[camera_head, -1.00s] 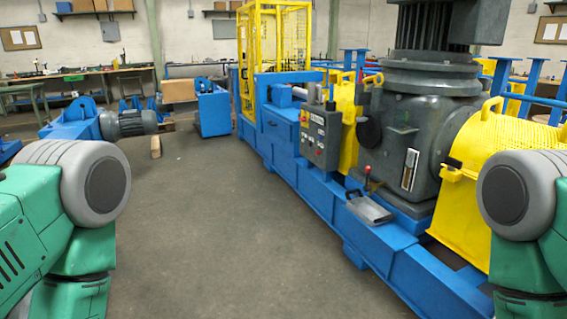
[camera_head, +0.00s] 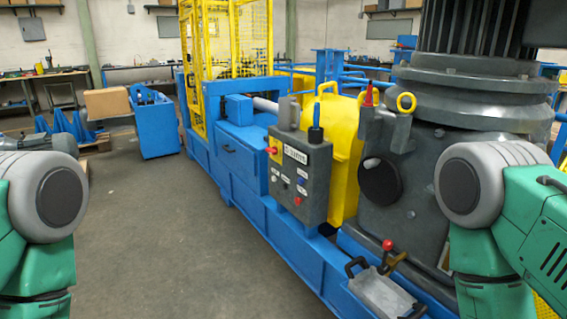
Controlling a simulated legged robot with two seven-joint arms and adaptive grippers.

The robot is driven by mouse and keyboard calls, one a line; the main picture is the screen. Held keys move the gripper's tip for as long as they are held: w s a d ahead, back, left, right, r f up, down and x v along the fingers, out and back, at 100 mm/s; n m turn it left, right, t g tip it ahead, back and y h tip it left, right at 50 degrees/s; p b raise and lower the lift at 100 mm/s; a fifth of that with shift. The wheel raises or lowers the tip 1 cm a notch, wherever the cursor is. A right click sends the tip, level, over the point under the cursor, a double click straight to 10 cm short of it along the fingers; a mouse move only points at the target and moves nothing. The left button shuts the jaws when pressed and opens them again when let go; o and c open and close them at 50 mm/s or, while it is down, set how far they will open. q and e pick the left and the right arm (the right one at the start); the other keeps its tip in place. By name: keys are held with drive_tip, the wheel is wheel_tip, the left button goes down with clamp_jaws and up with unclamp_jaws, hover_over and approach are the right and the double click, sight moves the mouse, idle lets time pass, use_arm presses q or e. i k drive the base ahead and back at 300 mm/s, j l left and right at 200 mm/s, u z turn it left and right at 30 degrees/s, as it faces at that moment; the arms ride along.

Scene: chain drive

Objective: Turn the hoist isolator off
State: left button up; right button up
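A grey control box (camera_head: 299,172) stands on the blue machine frame, ahead and a little right of centre. Its face carries a white label plate and several small knobs and buttons. A red knob on yellow (camera_head: 272,150) sits at its upper left, and a smaller red button (camera_head: 297,201) is low on the face. Which control is the hoist isolator cannot be told, because the lettering is too small to read. Only green and grey links of my two arms show, at the left and right edges. Neither gripper is in view.
The long blue frame (camera_head: 262,213) runs from the lower right into the distance. A red-knobbed lever (camera_head: 388,245) and a grey tray (camera_head: 381,292) sit low, right of the box. A large grey gearbox (camera_head: 425,165) stands behind. The floor (camera_head: 190,240) left of the frame is clear.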

sight(274, 151)
drive_tip(key=i, duration=0.25)
drive_tip(key=i+j+z, duration=0.1)
drive_tip(key=z, duration=0.35)
drive_tip(key=i+j+z, duration=0.15)
drive_tip(key=z, duration=0.25)
drive_tip(key=i+j+z, duration=0.1)
drive_tip(key=z, duration=0.35)
drive_tip(key=k+j, duration=0.05)
drive_tip(key=j, duration=0.05)
